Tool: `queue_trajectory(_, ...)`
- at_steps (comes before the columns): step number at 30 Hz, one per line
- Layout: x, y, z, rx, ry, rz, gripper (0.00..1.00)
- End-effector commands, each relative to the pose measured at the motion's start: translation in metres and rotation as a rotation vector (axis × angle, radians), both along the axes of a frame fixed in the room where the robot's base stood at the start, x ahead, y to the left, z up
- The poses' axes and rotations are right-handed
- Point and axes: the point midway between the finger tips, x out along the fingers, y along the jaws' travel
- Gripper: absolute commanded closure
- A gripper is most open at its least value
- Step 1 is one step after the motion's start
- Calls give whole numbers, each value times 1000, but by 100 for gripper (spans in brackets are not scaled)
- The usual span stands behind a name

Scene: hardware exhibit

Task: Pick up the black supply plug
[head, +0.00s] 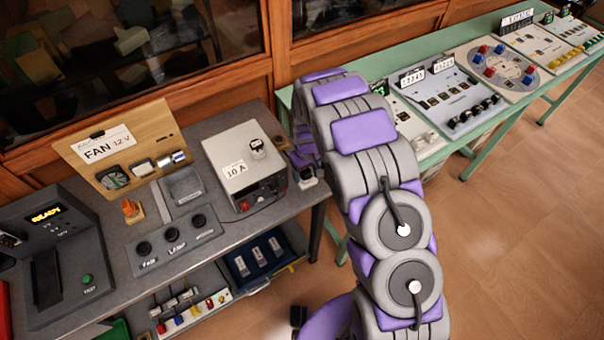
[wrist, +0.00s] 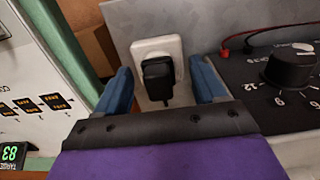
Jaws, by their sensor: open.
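The black supply plug (wrist: 157,82) sits in a white socket (wrist: 150,46) in the wrist view. My gripper (wrist: 161,70) is open, with one blue finger on each side of the plug. A gap shows between the plug and each finger, and nothing is held. In the head view, a small white block with a dark top (head: 307,178) at the bench's right end looks like the socket and plug. My arm hides most of my gripper there.
A grey power supply marked 10 A (head: 240,168) stands left of my arm. A black dial (wrist: 288,68) and red and black leads are close right of my gripper. A green table (head: 440,150) with panels is to the right. Open floor (head: 530,210) lies at right.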

Motion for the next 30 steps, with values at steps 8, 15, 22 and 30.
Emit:
queue_trajectory(8,0,10,-5,-10,-2,-2,33)
queue_trajectory(15,0,12,-6,-12,-1,0,56)
queue_trajectory(22,0,6,-4,-3,-3,-1,78)
queue_trajectory(30,-1,8,-5,-10,0,-2,91)
